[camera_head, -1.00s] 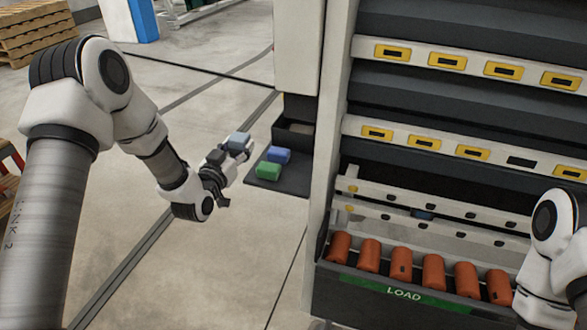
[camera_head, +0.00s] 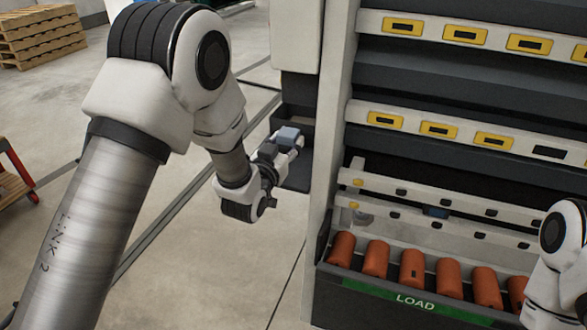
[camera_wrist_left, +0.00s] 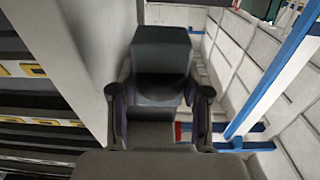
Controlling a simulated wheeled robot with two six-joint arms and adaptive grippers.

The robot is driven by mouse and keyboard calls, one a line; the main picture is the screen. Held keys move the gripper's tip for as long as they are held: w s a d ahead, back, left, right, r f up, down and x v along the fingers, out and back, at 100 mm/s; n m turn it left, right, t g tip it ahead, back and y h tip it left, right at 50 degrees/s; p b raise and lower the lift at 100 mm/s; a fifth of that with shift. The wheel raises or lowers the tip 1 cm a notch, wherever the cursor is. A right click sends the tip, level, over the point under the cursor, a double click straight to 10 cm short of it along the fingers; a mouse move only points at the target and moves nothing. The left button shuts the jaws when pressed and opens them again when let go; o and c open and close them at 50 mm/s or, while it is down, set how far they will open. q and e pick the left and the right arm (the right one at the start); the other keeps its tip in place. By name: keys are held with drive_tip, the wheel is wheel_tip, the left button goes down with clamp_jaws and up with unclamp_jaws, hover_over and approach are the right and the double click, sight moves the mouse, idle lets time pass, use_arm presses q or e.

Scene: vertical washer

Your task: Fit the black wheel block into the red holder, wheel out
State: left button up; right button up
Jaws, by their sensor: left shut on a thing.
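My left gripper (camera_head: 283,148) is shut on a dark block, which I take to be the black wheel block (camera_head: 289,134). Its top looks grey-blue in the head view. In the left wrist view the held block (camera_wrist_left: 160,52) is dark grey, with a rounded lower part between the two fingers (camera_wrist_left: 160,98). I cannot make out the wheel clearly. The gripper is beside the left side of the machine, in front of the dark side tray. I cannot identify the red holder in either view. My right gripper is out of view; only its arm shows at the right edge.
The machine (camera_head: 335,125) has shelves with yellow-framed slots (camera_head: 438,130). Orange-red cylinders (camera_head: 410,269) stand in the bin marked LOAD (camera_head: 415,300). The dark side tray (camera_head: 298,182) is partly covered by my gripper. Open floor lies left of the machine.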

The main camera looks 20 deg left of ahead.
use_arm(q)
drive_tip(key=shift+d+f, duration=0.1)
drive_tip(key=shift+d, duration=0.8)
drive_tip(key=f, duration=0.2)
drive_tip(key=shift+a+f, duration=0.2)
drive_tip(key=shift+f, duration=0.1)
drive_tip(key=shift+f+b, duration=0.3)
drive_tip(key=shift+f, duration=0.05)
drive_tip(key=f, duration=0.3)
drive_tip(key=shift+d+f+b, duration=0.2)
drive_tip(key=shift+f+b, duration=0.1)
drive_tip(key=shift+b, duration=0.05)
drive_tip(key=shift+f, duration=0.15)
drive_tip(key=o, duration=0.9)
